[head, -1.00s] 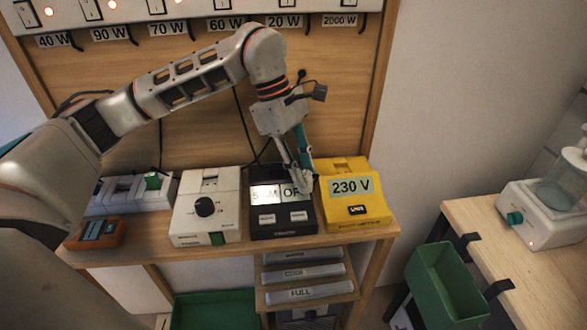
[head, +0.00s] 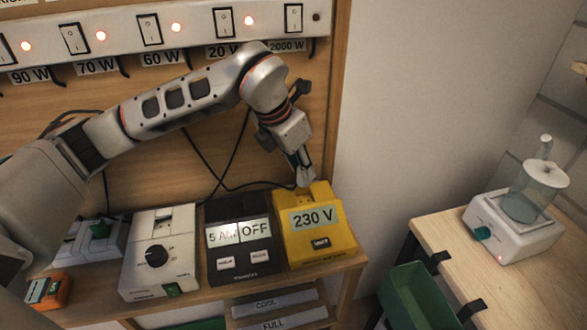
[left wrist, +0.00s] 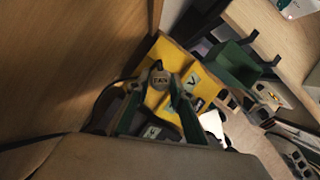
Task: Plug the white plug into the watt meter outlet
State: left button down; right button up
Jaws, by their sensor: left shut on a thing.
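The yellow box with a 230 V display (head: 318,245), which I take for the watt meter, stands at the right end of the shelf. Its yellow body also shows in the left wrist view (left wrist: 170,49). My left gripper (head: 304,180) is over its back part, pointing down. The outlet is hidden. My right gripper is out of view.
A black timer box (head: 239,257) stands close left of the yellow box, then a white box with a dial (head: 162,278). A black cable (head: 212,172) runs along the wooden back panel. A green bin (head: 418,300) hangs at the right table.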

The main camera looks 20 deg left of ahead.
aim_at(303, 186)
pick_arm(q)
jog(key=shift+w+d+n, duration=0.1)
jog(key=shift+w+n, duration=0.2)
jog(key=shift+n, duration=0.1)
jog(key=shift+f, duration=1.45)
jog(key=shift+f+b, duration=0.35)
jog(key=shift+f, duration=0.55)
jog(key=shift+f+b, duration=0.65)
jog(key=shift+f, duration=0.2)
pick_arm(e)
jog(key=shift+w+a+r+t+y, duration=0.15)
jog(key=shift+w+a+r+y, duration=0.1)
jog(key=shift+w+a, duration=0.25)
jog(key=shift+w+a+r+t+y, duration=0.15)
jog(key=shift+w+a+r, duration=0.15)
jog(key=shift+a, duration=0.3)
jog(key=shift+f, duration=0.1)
